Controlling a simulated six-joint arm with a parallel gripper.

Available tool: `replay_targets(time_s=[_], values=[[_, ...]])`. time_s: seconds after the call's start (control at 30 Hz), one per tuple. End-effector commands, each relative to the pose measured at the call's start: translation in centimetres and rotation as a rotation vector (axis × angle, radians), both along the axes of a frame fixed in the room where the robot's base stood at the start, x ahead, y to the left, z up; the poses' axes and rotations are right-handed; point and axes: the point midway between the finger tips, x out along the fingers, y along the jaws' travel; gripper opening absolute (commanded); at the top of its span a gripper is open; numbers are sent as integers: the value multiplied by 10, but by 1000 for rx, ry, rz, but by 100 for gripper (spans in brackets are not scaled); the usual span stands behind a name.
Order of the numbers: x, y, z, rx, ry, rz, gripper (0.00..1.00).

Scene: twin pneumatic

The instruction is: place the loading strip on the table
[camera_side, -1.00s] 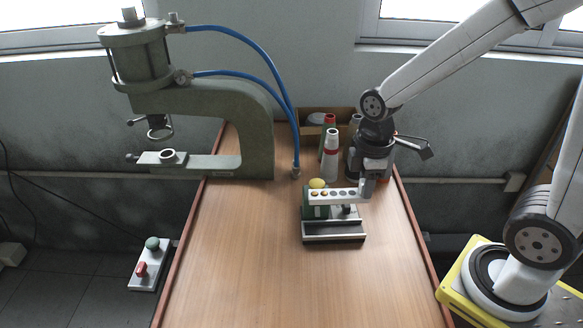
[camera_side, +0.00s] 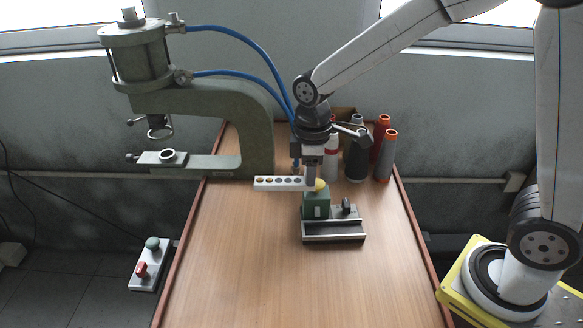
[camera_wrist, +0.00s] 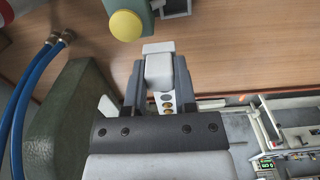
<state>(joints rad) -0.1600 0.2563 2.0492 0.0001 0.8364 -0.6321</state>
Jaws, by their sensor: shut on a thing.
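The loading strip (camera_side: 278,182) is a white bar with a row of round holes; the two leftmost look filled with brass-coloured pieces, the others look grey. My gripper (camera_side: 312,184) is shut on the strip's right end and holds it level, pointing left, seemingly above the table (camera_side: 245,265). In the wrist view the strip (camera_wrist: 159,66) sits between the fingers, and a few of its holes show below them. The table has a bare wooden top with a dark red edge.
A green fixture with a yellow knob (camera_side: 320,185) on a metal base (camera_side: 334,230) stands just right of the strip. A green pneumatic press (camera_side: 250,130) with blue hoses stands back left. Several thread cones (camera_side: 385,150) stand behind. The table's front and left are clear.

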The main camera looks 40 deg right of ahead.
Motion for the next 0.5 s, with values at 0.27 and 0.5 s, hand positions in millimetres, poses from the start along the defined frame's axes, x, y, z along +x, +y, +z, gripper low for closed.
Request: replay_targets(time_s=[0.27, 0.5], values=[[10, 11, 1, 0, 0, -7, 0], [17, 11, -2, 0, 0, -7, 0]])
